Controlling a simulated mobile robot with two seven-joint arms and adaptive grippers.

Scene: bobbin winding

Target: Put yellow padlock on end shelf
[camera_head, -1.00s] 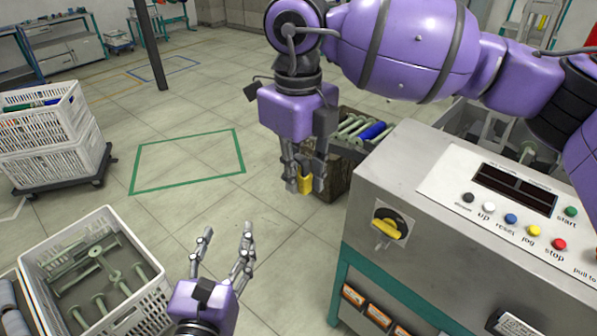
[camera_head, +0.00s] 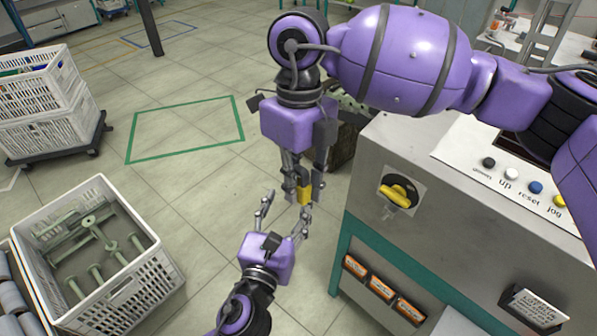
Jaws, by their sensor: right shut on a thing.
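The yellow padlock (camera_head: 305,193) is between the fingers of my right gripper (camera_head: 303,188), which hangs pointing down in mid-air, left of the machine cabinet. The fingers hide part of the padlock. My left gripper (camera_head: 284,212) is open and points up just below the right gripper. Its right finger comes close to the padlock's lower end; I cannot tell whether they touch. The shelf in the cabinet's side (camera_head: 385,290) holds several orange-labelled boxes; I cannot tell whether it is the end shelf.
The grey cabinet (camera_head: 400,150) has a yellow rotary switch (camera_head: 398,194) and a button panel. A white crate of green bobbins (camera_head: 160,270) stands at lower left. Stacked white crates (camera_head: 45,125) sit on a dolly. The green-outlined floor area (camera_head: 185,130) is clear.

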